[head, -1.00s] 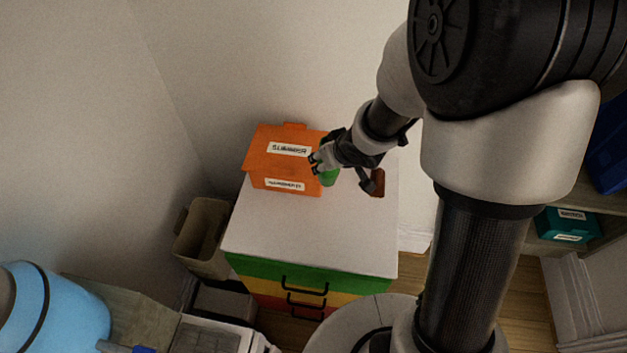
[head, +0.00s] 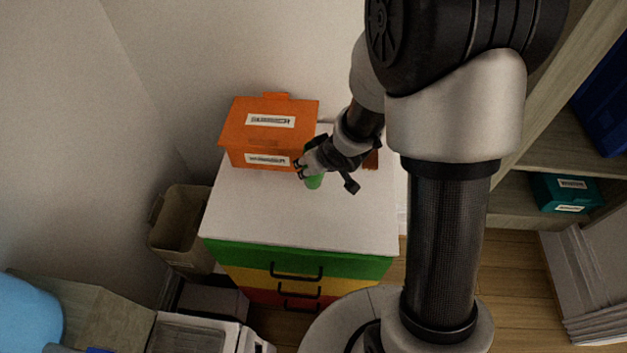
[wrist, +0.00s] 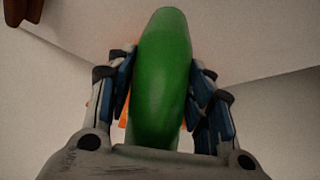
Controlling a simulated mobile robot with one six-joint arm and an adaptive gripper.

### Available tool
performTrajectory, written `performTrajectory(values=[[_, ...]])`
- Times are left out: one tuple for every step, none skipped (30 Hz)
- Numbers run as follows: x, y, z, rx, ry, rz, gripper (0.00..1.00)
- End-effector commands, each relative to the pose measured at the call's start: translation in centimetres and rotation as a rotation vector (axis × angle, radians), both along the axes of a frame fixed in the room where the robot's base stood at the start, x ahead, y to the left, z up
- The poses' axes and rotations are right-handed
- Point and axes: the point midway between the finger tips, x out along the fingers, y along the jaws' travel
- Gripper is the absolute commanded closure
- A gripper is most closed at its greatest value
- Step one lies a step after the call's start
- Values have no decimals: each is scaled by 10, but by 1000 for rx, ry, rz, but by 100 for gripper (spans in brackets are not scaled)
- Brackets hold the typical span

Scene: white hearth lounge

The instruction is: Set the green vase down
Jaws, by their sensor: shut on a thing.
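The green vase (wrist: 163,75) stands between both fingers of my gripper (wrist: 160,100) in the wrist view, and the fingers are shut on it. In the head view my gripper (head: 304,170) is over the white top of the chest of drawers (head: 270,215), just in front and to the right of the orange box. Only a small part of the green vase (head: 314,182) shows there, below the fingers. I cannot tell whether its base touches the top.
The orange box (head: 240,135) with labels sits at the back left of the chest top. A brown object (head: 371,160) is partly hidden behind my wrist. A beige bin (head: 180,235) stands left of the chest. The front of the top is clear.

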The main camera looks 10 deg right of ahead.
Motion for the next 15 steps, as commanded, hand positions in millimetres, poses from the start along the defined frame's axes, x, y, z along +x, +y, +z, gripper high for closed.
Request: performTrajectory(values=[[1, 0, -2, 1, -2, 0, 83], [0, 0, -4, 1, -2, 0, 83], [0, 0, -6, 0, -1, 0, 83], [0, 0, -9, 0, -1, 0, 83], [0, 0, -13, 0, 0, 0, 83], [0, 0, -19, 1, 0, -1, 83], [0, 0, -24, 0, 1, 0, 83], [0, 0, -30, 0, 1, -1, 83], [0, 0, -37, 0, 1, -1, 83], [0, 0, -41, 1, 0, -1, 83], [0, 0, -44, 1, 0, -1, 83], [0, 0, -46, 0, -1, 0, 83], [0, 0, -46, 0, -1, 0, 83], [0, 0, -46, 0, -1, 0, 83], [1, 0, -44, 1, -2, 0, 83]])
